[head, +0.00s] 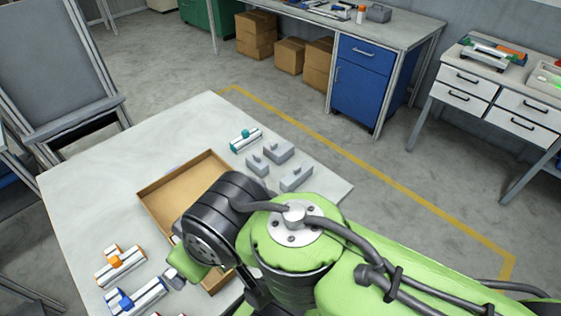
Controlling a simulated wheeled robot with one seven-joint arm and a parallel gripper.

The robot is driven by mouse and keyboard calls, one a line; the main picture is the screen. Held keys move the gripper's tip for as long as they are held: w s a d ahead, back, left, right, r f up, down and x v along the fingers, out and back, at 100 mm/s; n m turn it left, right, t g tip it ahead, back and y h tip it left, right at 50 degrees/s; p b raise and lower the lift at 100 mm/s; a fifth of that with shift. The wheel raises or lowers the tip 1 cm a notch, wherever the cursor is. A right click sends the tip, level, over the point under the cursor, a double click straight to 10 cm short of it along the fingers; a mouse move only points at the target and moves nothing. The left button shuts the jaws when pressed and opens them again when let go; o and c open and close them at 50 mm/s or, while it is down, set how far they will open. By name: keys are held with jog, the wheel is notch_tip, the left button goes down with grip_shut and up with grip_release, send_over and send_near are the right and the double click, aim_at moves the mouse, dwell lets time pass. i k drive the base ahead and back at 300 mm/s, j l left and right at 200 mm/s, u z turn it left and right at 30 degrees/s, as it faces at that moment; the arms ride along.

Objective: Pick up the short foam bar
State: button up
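Three grey blocks with small raised knobs, possibly the foam bars, sit together near the far right corner of the pale table (90,190). The shortest-looking grey block (257,165) is at the left front of the group. A longer block (279,152) is behind it and another (296,178) is to its right. I cannot tell for sure that these are foam.
A shallow brown tray (150,208) lies mid-table, partly behind my wrist. A teal-and-white item (245,139) is beyond the blocks. Orange-and-white (120,266) and blue-and-white (137,297) items lie at the near left. The table's far left is clear. Benches stand behind.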

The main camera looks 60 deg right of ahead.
aim_at(254, 161)
jog(key=k+z, duration=0.15)
jog(key=z, duration=1.3)
